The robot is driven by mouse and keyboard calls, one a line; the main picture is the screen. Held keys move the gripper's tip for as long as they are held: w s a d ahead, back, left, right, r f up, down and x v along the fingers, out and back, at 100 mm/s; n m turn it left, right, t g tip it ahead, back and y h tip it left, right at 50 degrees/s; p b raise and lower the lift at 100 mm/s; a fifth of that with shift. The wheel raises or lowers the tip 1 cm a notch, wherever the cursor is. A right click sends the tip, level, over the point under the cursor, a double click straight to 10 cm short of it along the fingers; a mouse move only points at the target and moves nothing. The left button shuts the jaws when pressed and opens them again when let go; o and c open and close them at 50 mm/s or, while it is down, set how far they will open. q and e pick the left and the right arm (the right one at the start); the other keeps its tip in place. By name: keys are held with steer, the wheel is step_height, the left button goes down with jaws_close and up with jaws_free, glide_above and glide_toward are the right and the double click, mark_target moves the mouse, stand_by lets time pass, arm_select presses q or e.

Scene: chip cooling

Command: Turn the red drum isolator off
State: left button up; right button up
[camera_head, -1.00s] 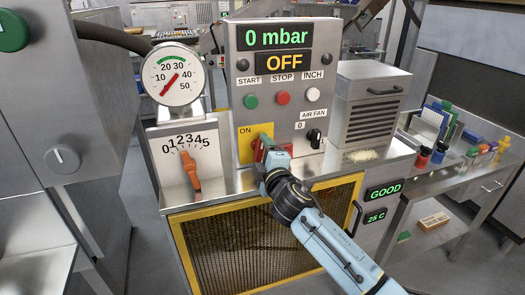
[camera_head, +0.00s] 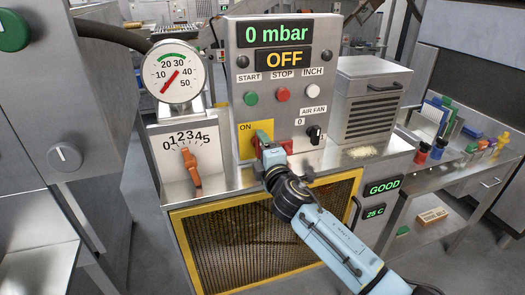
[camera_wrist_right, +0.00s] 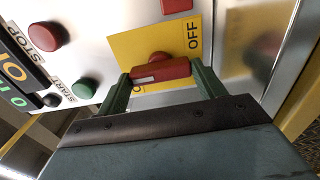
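The red drum isolator is a red handle (camera_wrist_right: 160,72) on a yellow plate (camera_wrist_right: 120,48), with OFF readable on the right of the plate in the wrist view. In the head view the plate (camera_head: 245,140) shows ON at its upper left. A white mark on the handle lies at its left end in the wrist view, towards the partly covered ON lettering. My right gripper (camera_wrist_right: 161,76) has its two green fingers at the handle's two ends, with no clear gap. In the head view my right gripper (camera_head: 270,152) covers much of the isolator. My left gripper is not in view.
START (camera_head: 251,98), STOP (camera_head: 283,94) and INCH (camera_head: 312,91) buttons sit above, and an AIR FAN switch (camera_head: 315,135) to the right. A gauge (camera_head: 175,76) and an orange pointer lever (camera_head: 192,166) are at the left. The display (camera_head: 284,60) reads OFF.

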steer(key=o, duration=0.4)
steer(key=shift+s, duration=0.1)
steer(key=v, duration=1.3)
steer(key=shift+s, duration=0.1)
steer(key=shift+d, duration=0.1)
